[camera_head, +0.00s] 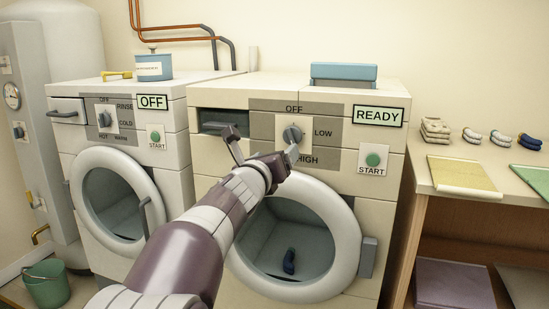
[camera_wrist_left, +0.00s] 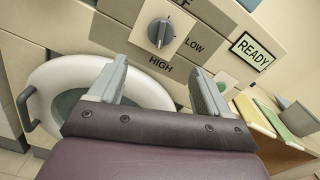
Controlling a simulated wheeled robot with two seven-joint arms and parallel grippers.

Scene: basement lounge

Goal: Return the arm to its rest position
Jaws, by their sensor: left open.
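My left gripper (camera_head: 262,147) reaches up in front of the right-hand machine in the head view. Its two fingers are spread apart with nothing between them. The machine's grey dial (camera_head: 292,134), marked OFF, LOW and HIGH, is just behind the right finger. In the left wrist view the open fingers (camera_wrist_left: 160,75) stand below the dial (camera_wrist_left: 158,32), with a visible space between them and it. My right arm and gripper are not in view.
The right machine's display (camera_head: 378,116) reads READY. Its round door (camera_head: 341,239) is in front of the drum, where a dark blue item (camera_head: 289,261) lies. A left machine (camera_head: 120,135) reads OFF. A table (camera_head: 431,177) with folded cloths stands right; a green bucket (camera_head: 46,284) is lower left.

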